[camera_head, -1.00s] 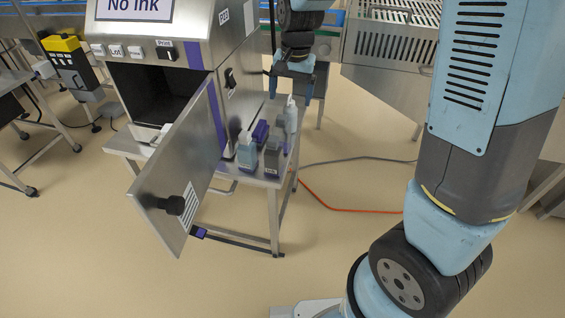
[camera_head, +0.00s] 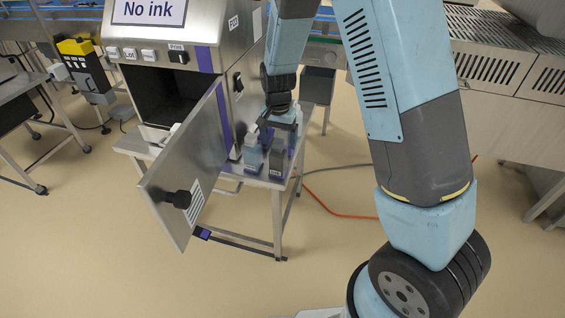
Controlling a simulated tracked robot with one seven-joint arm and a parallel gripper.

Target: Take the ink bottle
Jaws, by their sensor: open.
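Several small bottles stand on the steel side table (camera_head: 234,178) beside the machine. One is a light blue-grey bottle (camera_head: 253,154) with a pale cap. To its right stands a dark grey bottle (camera_head: 277,163) with a small label. The label is too small to read surely, so I cannot tell which is the ink bottle. My gripper (camera_head: 279,127) points down, open, just above and behind these bottles. It partly hides the things at the back of the table. I see nothing held in it.
The machine (camera_head: 203,88) shows a "No ink" sign (camera_head: 149,11). Its door (camera_head: 186,178) stands open toward me, left of the bottles. An orange cable (camera_head: 335,212) lies on the floor. A steel conveyor (camera_head: 500,75) is at the right; the floor in front is clear.

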